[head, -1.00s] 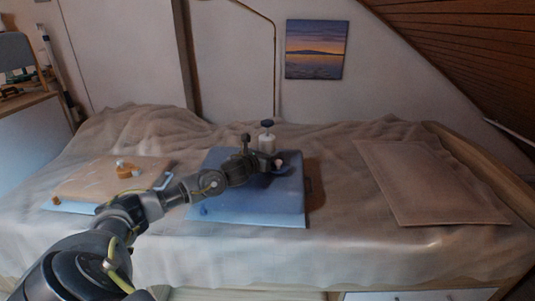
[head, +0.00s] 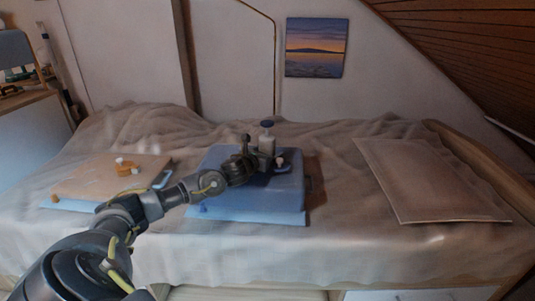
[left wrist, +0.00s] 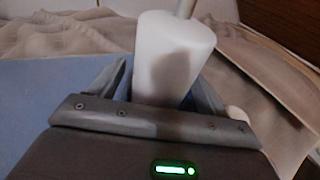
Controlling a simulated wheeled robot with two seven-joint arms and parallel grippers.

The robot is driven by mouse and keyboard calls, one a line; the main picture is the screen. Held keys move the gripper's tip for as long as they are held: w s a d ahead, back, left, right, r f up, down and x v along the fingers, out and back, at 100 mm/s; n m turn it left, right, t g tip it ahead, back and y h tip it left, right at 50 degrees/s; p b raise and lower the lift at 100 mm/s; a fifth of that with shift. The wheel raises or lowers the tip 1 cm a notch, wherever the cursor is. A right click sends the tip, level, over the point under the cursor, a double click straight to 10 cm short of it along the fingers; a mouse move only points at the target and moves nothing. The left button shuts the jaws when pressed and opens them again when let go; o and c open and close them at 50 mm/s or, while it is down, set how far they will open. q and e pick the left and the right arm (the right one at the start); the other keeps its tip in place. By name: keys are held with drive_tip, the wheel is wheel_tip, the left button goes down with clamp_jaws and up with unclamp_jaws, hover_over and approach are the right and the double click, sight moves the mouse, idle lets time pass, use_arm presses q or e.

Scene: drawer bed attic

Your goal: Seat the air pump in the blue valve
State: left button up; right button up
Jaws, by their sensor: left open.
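The air pump (head: 267,143) is a white cylinder with a dark blue handle, standing upright toward the back of the blue mattress (head: 240,213). In the left wrist view its white body (left wrist: 172,60) stands between my left fingers. My left gripper (head: 266,161) is open around the lower part of the pump; the pump's bottom is hidden by the gripper. A small blue knob (head: 202,208), perhaps the blue valve, sits at the mattress's front left corner. A small white piece (head: 280,162) shows just right of the gripper. My right gripper is not in view.
A tan pad (head: 85,184) at the left carries an orange-brown piece with white knobs (head: 124,168) and a phone-like slab (head: 162,179). A flat beige panel (head: 425,185) lies at the right. Bare rumpled bedspread (head: 345,210) lies between panel and mattress.

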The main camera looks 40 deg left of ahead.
use_arm(q)
drive_tip(key=shift+s, duration=0.1)
drive_tip(key=v, duration=1)
drive_tip(key=shift+s+d, duration=0.15)
drive_tip(key=shift+s, duration=0.15)
idle(0.4)
